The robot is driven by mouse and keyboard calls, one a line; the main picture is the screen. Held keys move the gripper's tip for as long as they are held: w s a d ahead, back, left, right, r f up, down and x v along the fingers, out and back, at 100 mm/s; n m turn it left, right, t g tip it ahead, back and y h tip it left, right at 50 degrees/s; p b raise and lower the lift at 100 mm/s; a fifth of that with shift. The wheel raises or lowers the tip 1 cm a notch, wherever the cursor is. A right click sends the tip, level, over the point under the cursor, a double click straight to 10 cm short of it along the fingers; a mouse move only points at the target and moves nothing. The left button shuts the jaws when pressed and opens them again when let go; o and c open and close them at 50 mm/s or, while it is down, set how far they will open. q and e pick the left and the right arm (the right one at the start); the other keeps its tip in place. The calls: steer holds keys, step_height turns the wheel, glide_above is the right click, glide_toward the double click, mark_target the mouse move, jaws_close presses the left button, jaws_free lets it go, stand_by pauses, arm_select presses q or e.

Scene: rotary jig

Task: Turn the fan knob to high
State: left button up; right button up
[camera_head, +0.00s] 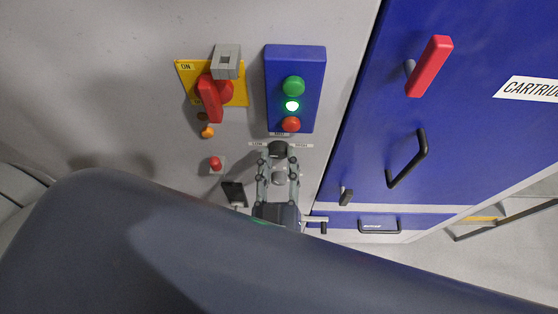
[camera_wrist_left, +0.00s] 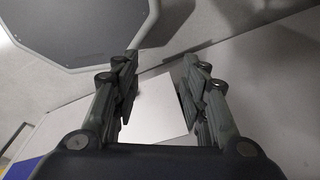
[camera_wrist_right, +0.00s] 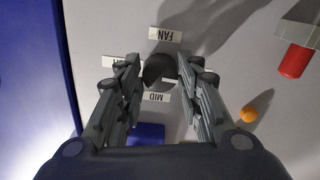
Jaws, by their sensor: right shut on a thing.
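The fan knob (camera_wrist_right: 158,68) is a dark round knob on the grey panel. It also shows in the head view (camera_head: 278,148), below the blue button box. A FAN label (camera_wrist_right: 165,34) and a MID label (camera_wrist_right: 156,97) lie on opposite sides of it; another label (camera_wrist_right: 108,61) is partly hidden by a finger. Which way the knob points cannot be told. My right gripper (camera_head: 278,154) is shut on the knob, one finger at each side; it fills the right wrist view (camera_wrist_right: 158,72). My left gripper (camera_wrist_left: 160,65) is open and empty, away from the knob.
The blue button box (camera_head: 273,90) has a lit light between green and red buttons. A red switch (camera_head: 209,98) on a yellow plate and a red button (camera_head: 215,163) stand left. A blue cabinet (camera_head: 370,120) with handles is at right. My grey arm covers the lower head view.

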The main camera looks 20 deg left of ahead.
steer(key=m+p, duration=0.1)
steer(key=m, duration=0.4)
steer(key=shift+m, duration=0.3)
steer(key=m, duration=0.6)
steer(key=shift+a, duration=0.2)
steer(key=m, duration=0.5)
steer(key=shift+m, duration=0.4)
steer(key=m+b, duration=0.1)
steer(key=m, duration=0.3)
steer(key=shift+r+m, duration=0.1)
steer(key=shift+m, duration=0.2)
steer(key=m+b, duration=0.2)
steer(key=m, duration=0.2)
steer(key=shift+r+m, duration=0.1)
steer(key=shift+m, duration=0.2)
steer(key=m+b, duration=0.2)
steer(key=m, duration=0.3)
steer(key=shift+r, duration=0.1)
arm_select(q)
step_height(320, 180, down, 6)
steer(key=s+b, duration=0.1)
steer(key=b, duration=0.1)
steer(key=shift+s, duration=0.15)
arm_select(e)
steer(key=shift+d+r+m, duration=0.1)
steer(key=shift+r+m, duration=0.05)
steer(key=shift+m, duration=1.65)
